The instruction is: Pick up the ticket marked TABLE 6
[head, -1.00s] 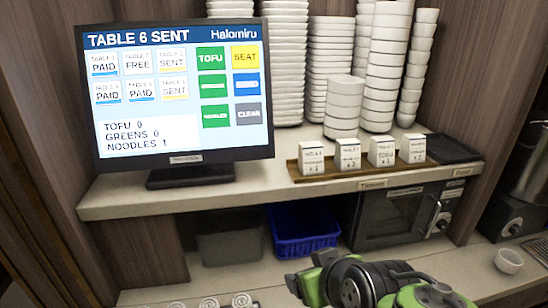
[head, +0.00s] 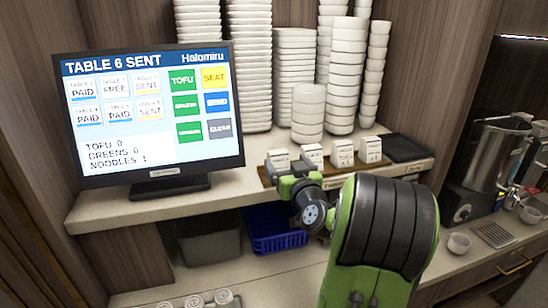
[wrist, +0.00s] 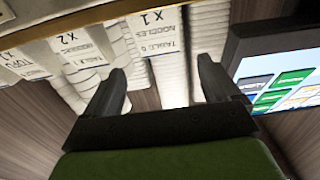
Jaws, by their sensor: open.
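The TABLE 6 ticket (wrist: 156,38) is a white upright block whose print, upside down in the wrist view, seems to read TABLE 6, NOODLES, X1. In the head view it appears to be the leftmost ticket (head: 278,158) in the row, partly covered by my arm. My gripper (wrist: 163,78) is open and empty, its two dark fingers pointing toward that ticket, which lies beyond the gap between them and apart from them. In the head view my own arm hides the fingers.
Beside it in the wrist view stands an X2 noodles ticket (wrist: 80,45), then a tofu ticket (wrist: 22,62). The tickets stand on a brown tray (head: 266,176) on the shelf. The order screen (head: 150,115) is to the left. Stacked white bowls (head: 308,112) rise behind. A blue bin (head: 275,240) sits below.

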